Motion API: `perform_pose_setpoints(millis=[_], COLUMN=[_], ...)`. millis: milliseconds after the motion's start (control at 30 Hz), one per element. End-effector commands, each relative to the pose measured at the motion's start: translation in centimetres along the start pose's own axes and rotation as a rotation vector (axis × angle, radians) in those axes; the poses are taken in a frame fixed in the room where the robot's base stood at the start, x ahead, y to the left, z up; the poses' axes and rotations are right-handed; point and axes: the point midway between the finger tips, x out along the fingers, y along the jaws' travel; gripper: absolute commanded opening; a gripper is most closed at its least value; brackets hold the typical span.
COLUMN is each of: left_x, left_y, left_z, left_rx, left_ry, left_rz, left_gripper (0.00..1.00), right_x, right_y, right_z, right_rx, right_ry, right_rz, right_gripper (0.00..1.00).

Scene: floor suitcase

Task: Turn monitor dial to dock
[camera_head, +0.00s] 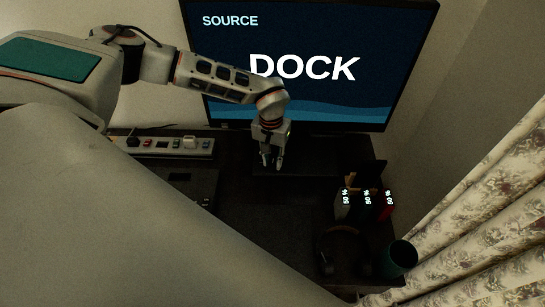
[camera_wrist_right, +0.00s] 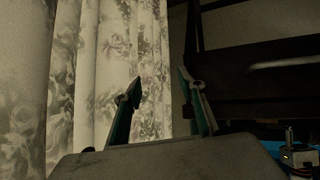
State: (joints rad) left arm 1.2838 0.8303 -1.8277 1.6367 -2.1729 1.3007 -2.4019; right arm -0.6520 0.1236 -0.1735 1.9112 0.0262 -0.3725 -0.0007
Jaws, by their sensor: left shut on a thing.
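The monitor (camera_head: 310,105) stands at the back of the desk. Its screen reads "SOURCE" in small letters and "DOCK" in large letters. My left gripper (camera_head: 272,163) reaches down in front of the screen's lower edge, over the dark monitor base. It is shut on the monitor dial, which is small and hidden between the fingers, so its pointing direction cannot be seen. My right gripper (camera_wrist_right: 158,82) shows in the right wrist view with its two fingers apart and nothing between them. It is not seen in the head view.
A power strip (camera_head: 165,147) with several plugs lies at the back left of the dark desk. Small blocks marked "50 %" (camera_head: 367,205), headphones (camera_head: 340,252) and a green cup (camera_head: 400,258) stand at the right. Patterned curtains (camera_head: 490,215) hang beyond the right edge.

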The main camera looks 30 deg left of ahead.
Motion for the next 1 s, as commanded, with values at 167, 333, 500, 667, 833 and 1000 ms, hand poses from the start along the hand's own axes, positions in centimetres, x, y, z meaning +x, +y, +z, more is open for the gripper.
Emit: perform_pose_setpoints(millis=[167,333,500,667,833,1000], left_x=[0.06,0.08,0.08,0.07,0.03,-0.55], left_y=[0.02,0.02,0.02,0.0,0.0,0.01], left_z=[0.15,0.15,0.15,0.11,0.06,-0.06], left_rx=[0.017,0.019,0.019,0.018,0.017,0.016], left_ry=[-0.004,-0.004,-0.004,-0.003,-0.002,0.001], left_rz=[0.0,0.0,0.0,0.0,0.0,0.0], left_gripper=[0.0,0.0,0.0,0.38,0.38,0.38], right_x=[-0.06,-0.06,-0.09,-0.09,-0.12,-0.21], right_y=[0.03,-0.03,-0.06,-0.09,-0.12,-0.12], right_z=[-0.07,-0.01,0.04,0.05,0.09,0.39], right_rx=[0.007,0.01,0.01,0.01,0.006,0.002], right_ry=[-0.001,-0.002,-0.003,-0.003,-0.003,-0.008], right_rz=[0.003,0.004,0.003,0.003,0.0,-0.002], right_gripper=[0.4,0.4,0.4,0.4,0.4,0.4])
